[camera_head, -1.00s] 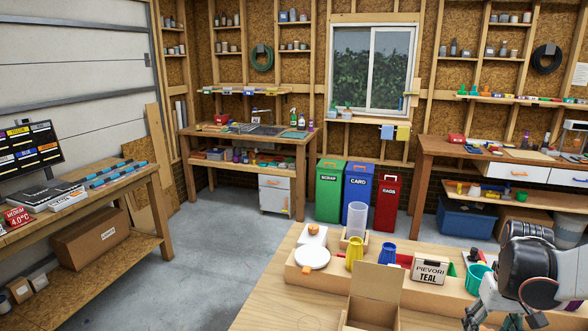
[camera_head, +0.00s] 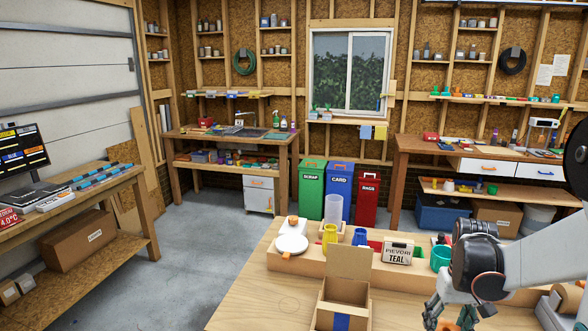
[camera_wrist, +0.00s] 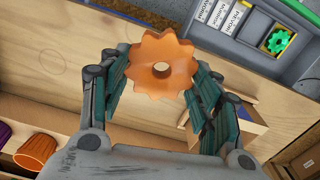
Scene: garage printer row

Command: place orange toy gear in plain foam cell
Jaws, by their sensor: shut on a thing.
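The orange toy gear (camera_wrist: 168,45) is between the fingers of my gripper (camera_wrist: 160,82) in the wrist view. My gripper is shut on it. In the head view my gripper (camera_head: 452,318) is low at the right, over the near table, with a bit of orange between its fingers. A grey case (camera_wrist: 248,62) lies beyond the gear in the wrist view. It has white labels and a cell holding a green gear (camera_wrist: 277,40). The gear is apart from the case. I cannot tell which cell is the plain foam one; much of the case is outside the picture.
On the near table (camera_head: 250,310) stand an open cardboard box (camera_head: 345,290), a yellow cup (camera_head: 329,236), a teal cup (camera_head: 440,257) and a PIEVORI TEAL label box (camera_head: 398,252). An orange cup (camera_wrist: 38,150) shows at lower left in the wrist view. The table's front left is clear.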

